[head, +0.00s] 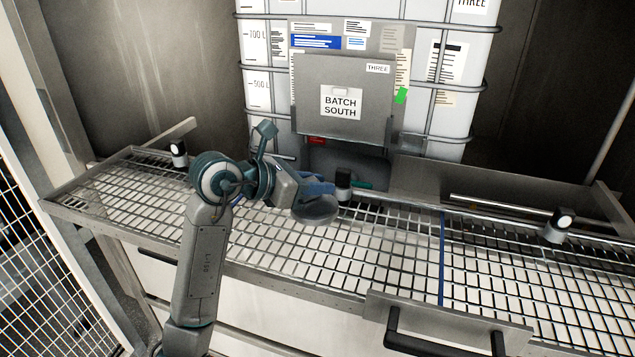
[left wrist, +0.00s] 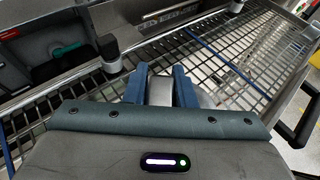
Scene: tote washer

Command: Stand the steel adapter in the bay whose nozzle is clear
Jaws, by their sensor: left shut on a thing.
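My left gripper (head: 318,189) is over the middle of the wire rack (head: 382,247), shut on the grey steel adapter (head: 317,212). In the left wrist view the adapter (left wrist: 160,92) shows between the two blue fingers, partly hidden by them. It appears held above the mesh; I cannot tell the gap. Three dark nozzles stand along the rack's back: left (head: 179,153), middle (head: 343,183) and right (head: 559,226). The left and right ones show pale round faces. I cannot tell which nozzle is clear. A blue divider (head: 441,262) separates the middle and right bays. My right gripper is out of view.
A caged white tank (head: 270,100) with a grey panel marked BATCH SOUTH (head: 342,102) stands behind the rack. A teal lever (left wrist: 67,48) sits low at the tank, behind the middle nozzle. A black handle (head: 440,345) juts out at the front right. The mesh right of the gripper is bare.

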